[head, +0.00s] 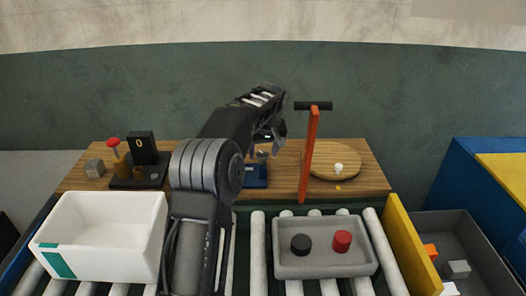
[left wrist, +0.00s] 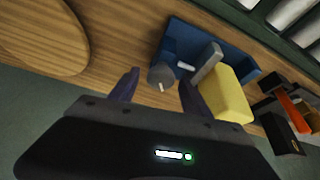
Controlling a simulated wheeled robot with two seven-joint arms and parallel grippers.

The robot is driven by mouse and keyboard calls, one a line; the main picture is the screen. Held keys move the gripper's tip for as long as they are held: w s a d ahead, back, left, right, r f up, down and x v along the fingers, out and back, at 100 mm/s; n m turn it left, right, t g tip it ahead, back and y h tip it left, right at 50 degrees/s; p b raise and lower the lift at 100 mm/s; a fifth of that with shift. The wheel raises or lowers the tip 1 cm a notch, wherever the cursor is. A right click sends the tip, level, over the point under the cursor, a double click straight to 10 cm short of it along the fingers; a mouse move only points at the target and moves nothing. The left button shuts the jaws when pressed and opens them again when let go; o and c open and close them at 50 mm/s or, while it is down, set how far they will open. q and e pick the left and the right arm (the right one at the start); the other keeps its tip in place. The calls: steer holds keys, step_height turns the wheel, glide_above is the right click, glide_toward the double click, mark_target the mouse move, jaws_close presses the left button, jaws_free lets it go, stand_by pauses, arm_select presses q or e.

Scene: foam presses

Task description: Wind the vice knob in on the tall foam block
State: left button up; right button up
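The blue vice (head: 257,174) sits on the wooden table and is partly hidden by my left arm in the head view. In the left wrist view the vice's blue base (left wrist: 176,42) carries a grey jaw plate (left wrist: 206,62), a thin screw and a round grey knob (left wrist: 160,74). A yellow foam block (left wrist: 226,94) stands on the jaw plate's far side from the knob. My left gripper (left wrist: 160,78) is open, its two dark fingers apart with the knob between their tips in the picture. I cannot tell whether they touch it. My right gripper is not in view.
A red-orange lever (head: 310,150) with a black handle stands right of my gripper, by a round wooden board (head: 350,165). A black display unit (head: 142,147) is at left. In front are a white bin (head: 75,240) and a grey tray (head: 325,262) on rollers.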

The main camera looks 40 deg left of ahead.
arm_select(q)
jaws_close()
stand_by(0.4)
steer(key=shift+a+m, duration=0.1)
steer(key=shift+m, duration=0.4)
steer(key=m+t+h, duration=0.1)
steer(key=m, duration=0.2)
steer(key=shift+s+a+r+p, duration=0.1)
steer(key=shift+p, duration=0.2)
steer(key=m+h+p, duration=0.1)
steer(key=m, duration=0.1)
steer(key=m+h+p, duration=0.1)
steer(key=m, duration=0.2)
steer(key=shift+a+t, duration=0.1)
steer(key=shift+t, duration=0.2)
steer(key=m+h+p, duration=0.1)
steer(key=m, duration=0.1)
steer(key=m+p, duration=0.2)
steer(key=shift+a+r+h, duration=0.1)
steer(key=shift+r+h, duration=0.05)
steer(key=shift+h, duration=0.25)
steer(key=shift+m+g+h+p, duration=0.5)
steer(key=shift+m+p, duration=0.8)
steer(key=shift+m, duration=0.5)
steer(key=shift+f, duration=0.2)
